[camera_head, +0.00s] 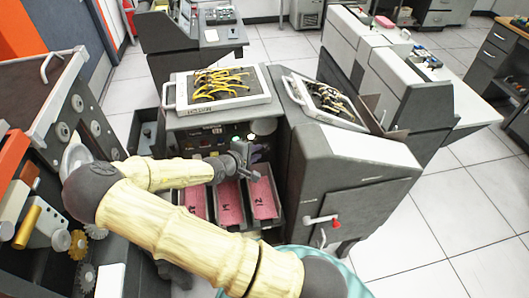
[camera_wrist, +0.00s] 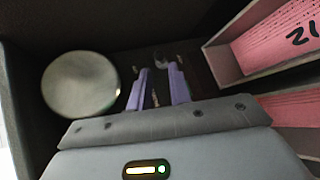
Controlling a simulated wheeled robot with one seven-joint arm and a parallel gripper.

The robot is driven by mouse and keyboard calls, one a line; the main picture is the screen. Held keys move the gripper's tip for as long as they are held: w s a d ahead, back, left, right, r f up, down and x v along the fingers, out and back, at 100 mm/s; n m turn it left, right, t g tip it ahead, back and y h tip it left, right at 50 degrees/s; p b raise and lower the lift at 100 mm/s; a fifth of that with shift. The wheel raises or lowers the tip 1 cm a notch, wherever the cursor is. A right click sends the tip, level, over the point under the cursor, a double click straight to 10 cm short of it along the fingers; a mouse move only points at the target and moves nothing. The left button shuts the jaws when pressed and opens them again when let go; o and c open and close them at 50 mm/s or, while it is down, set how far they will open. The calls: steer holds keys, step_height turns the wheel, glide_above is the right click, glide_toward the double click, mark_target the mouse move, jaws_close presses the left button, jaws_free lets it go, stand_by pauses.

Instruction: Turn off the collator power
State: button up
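The collator (camera_head: 215,130) is the dark grey machine in the middle of the head view. Its front panel carries small lit lamps (camera_head: 236,137) and a round pale disc (camera_head: 263,126); the disc also shows in the wrist view (camera_wrist: 80,84). My gripper (camera_head: 258,153) is in front of this panel, above the card pockets. In the wrist view my gripper (camera_wrist: 159,72) has its two purple fingers apart. A small metal lever-like part (camera_wrist: 155,97) shows between them, and a small round fitting (camera_wrist: 165,61) lies just beyond the tips. Which one is the power switch, and its position, I cannot tell.
Pockets of pink cards (camera_head: 263,198) are below my gripper; one pocket (camera_wrist: 222,66) is at the right in the wrist view. Wired plugboards (camera_head: 216,88) lie on top. Tiled floor (camera_head: 440,225) is clear beyond.

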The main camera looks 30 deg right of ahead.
mark_target(267, 147)
steer(key=shift+x, duration=2.8)
